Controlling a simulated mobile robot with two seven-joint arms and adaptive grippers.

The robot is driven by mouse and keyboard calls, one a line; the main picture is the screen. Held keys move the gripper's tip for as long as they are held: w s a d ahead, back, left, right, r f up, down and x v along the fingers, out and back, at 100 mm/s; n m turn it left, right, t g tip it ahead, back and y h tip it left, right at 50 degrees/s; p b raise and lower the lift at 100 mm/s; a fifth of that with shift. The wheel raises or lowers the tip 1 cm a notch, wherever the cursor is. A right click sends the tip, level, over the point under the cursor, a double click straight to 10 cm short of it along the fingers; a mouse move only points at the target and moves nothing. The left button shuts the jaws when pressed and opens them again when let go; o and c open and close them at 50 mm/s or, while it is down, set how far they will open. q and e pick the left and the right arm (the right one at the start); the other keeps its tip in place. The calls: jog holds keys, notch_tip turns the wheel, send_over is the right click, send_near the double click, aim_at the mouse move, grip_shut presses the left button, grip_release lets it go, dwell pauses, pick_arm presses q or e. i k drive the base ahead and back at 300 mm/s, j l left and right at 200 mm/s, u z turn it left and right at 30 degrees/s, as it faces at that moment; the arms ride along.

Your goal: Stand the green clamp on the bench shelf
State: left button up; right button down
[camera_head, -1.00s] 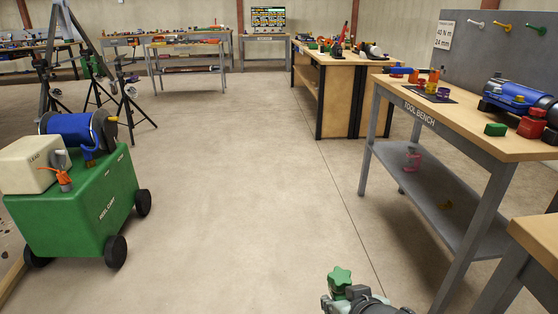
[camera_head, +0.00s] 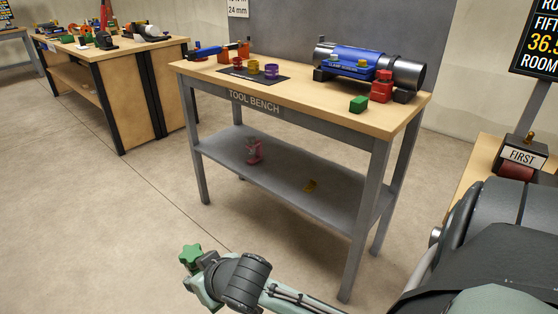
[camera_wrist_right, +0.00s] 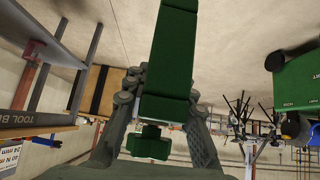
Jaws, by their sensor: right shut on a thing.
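My right gripper (camera_head: 207,277) is at the bottom of the head view, in front of the tool bench and apart from it. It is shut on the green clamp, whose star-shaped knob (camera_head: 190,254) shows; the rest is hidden. In the right wrist view the clamp's long green body (camera_wrist_right: 172,55) runs between the fingers of the gripper (camera_wrist_right: 165,95), with the knob on the near side. The bench shelf (camera_head: 278,180) is the grey lower board of the tool bench (camera_head: 330,128). My left gripper is not in view.
Grey legs (camera_head: 362,225) border the shelf. Another table is at right.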

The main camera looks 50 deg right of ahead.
aim_at(277, 169)
jog(key=i+z, duration=0.45)
jog(key=i+j+z, duration=0.25)
jog(key=z, duration=0.25)
jog(key=i+j+z, duration=0.75)
jog(key=j+z, duration=0.15)
jog(key=i+j+z, duration=0.15)
jog(key=j, duration=0.15)
jog(key=i+j+z, duration=0.15)
jog(key=j, duration=0.15)
jog(key=j+z, duration=0.15)
jog(key=j, duration=0.15)
